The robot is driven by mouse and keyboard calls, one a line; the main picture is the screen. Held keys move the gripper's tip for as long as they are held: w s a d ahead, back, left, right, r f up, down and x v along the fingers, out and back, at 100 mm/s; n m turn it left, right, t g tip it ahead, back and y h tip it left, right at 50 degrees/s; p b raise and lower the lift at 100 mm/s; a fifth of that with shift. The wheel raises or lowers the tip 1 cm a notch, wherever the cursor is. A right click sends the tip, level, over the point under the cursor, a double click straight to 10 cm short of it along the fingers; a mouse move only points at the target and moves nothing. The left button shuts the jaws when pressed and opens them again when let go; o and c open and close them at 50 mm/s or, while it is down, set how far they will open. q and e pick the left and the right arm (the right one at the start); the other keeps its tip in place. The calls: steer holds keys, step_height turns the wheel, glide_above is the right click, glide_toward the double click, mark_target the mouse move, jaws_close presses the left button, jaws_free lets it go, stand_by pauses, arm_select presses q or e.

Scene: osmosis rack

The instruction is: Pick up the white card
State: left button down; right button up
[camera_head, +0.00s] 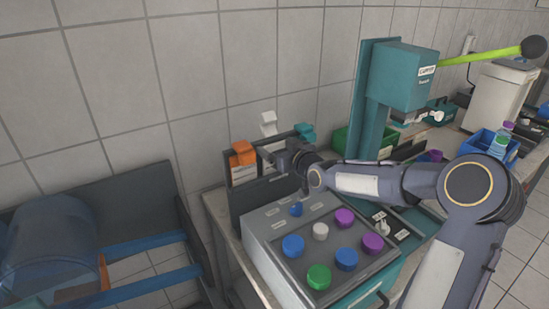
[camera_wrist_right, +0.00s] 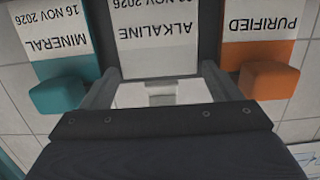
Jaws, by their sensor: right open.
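The white card (camera_wrist_right: 155,40) reads ALKALINE, upside down in the right wrist view, and has a white block (camera_wrist_right: 163,94) at its end. My right gripper (camera_wrist_right: 160,78) is open, with one finger on each side of the white block. Contact cannot be told. In the head view the right gripper (camera_head: 279,157) is at the rack, and hides part of the cards. My left gripper is out of view.
The orange card (camera_wrist_right: 259,35) reads PURIFIED and the teal card (camera_wrist_right: 50,45) reads MINERAL; both hang close beside the white one. A panel (camera_head: 265,240) with several coloured knobs is in front of the rack. A teal press (camera_head: 400,75) stands to the right.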

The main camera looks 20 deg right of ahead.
steer(key=c, duration=1)
